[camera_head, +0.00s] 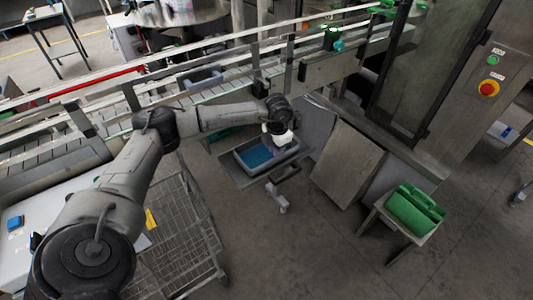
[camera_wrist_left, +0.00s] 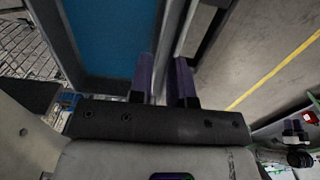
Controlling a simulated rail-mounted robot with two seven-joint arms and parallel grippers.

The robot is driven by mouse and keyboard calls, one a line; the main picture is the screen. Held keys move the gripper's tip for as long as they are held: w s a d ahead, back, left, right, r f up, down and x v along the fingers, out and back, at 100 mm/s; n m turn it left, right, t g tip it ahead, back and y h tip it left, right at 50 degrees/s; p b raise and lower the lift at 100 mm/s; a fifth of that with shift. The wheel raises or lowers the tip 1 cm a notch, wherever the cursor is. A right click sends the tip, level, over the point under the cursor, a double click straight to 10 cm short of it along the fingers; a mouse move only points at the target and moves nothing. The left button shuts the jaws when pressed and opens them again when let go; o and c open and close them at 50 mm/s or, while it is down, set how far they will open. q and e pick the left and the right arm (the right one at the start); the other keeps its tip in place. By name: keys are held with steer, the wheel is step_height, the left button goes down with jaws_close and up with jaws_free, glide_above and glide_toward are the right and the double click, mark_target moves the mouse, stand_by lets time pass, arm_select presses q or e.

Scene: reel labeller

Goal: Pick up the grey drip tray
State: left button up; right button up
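The grey drip tray (camera_head: 243,164) is a shallow box with a blue inside, below the conveyor near the middle of the head view. In the left wrist view its wall (camera_wrist_left: 98,85) and blue inside fill the upper left. My left gripper (camera_head: 281,146) is at the tray's right end. In the left wrist view the purple fingers of this gripper (camera_wrist_left: 164,78) stand a narrow gap apart, with the tray's rim seemingly between them. I cannot tell whether they press on it. Whether the tray is lifted is unclear. My right gripper is out of view.
The conveyor (camera_head: 190,96) runs behind the tray. A wire mesh cart (camera_head: 175,240) stands front left, and a grey panel (camera_head: 346,166) leans at the right. A green case (camera_head: 413,208) sits on a small stand. The floor in front is mostly clear.

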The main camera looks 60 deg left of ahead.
mark_target(276, 163)
arm_select(q)
steer(key=shift+w+a+f+b, duration=0.1)
steer(key=shift+f+b, duration=0.15)
steer(key=shift+f, duration=1.15)
steer(key=shift+w+f+b, duration=0.1)
steer(key=shift+f+b, duration=0.15)
steer(key=shift+f, duration=1.1)
jaws_close()
